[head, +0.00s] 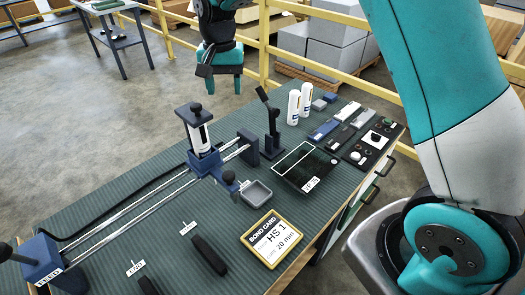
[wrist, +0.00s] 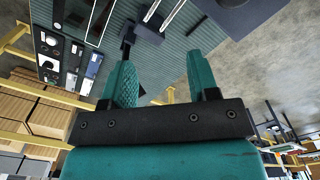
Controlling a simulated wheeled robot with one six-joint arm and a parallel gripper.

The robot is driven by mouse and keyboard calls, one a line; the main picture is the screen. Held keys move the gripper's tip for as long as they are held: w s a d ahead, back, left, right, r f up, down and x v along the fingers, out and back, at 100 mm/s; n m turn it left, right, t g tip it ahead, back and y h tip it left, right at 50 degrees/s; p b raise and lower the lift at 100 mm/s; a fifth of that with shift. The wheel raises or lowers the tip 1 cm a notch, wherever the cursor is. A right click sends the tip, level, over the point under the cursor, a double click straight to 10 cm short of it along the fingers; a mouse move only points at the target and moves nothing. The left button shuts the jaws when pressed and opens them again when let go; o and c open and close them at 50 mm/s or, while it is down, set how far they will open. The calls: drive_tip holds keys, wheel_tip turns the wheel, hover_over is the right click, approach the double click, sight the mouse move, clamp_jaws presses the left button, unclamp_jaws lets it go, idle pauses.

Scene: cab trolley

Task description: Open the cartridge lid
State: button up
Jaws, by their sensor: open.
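A dark blue carriage (head: 204,163) sits on twin metal rails on the bench. It holds an upright white cartridge (head: 200,136) under a dark cap with a black knob (head: 196,108), which looks closed over the cartridge's top; I cannot tell for certain that this cap is the lid. My gripper (head: 222,88) hangs above and beyond the far end of the rails, apart from the cartridge. In the wrist view my gripper (wrist: 163,68) has its two teal fingers apart with nothing between them.
A dark upright lever (head: 270,122) stands near the rails' far end. Two white bottles (head: 294,107), a black pad (head: 307,167), a grey dish (head: 256,192), a yellow-framed card (head: 272,239) and several small parts occupy the bench. A yellow railing (head: 263,45) runs behind it.

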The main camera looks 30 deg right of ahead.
wheel_tip(320, 180, up, 16)
drive_tip(key=b, duration=0.2)
drive_tip(key=s+a+f+n+y+b, duration=0.1)
drive_tip(key=s+f+n+b, duration=0.2)
drive_tip(key=s, duration=0.8)
drive_tip(key=s+a+f+n+y+b, duration=0.1)
drive_tip(key=s+a+f+n+b, duration=0.1)
drive_tip(key=s+f+n, duration=0.5)
drive_tip(key=s+f+b, duration=0.1)
drive_tip(key=s+f, duration=0.3)
drive_tip(key=shift+s+a+y+b, duration=0.2)
drive_tip(key=shift+s+y+b, duration=0.1)
drive_tip(key=shift+s+y, duration=0.1)
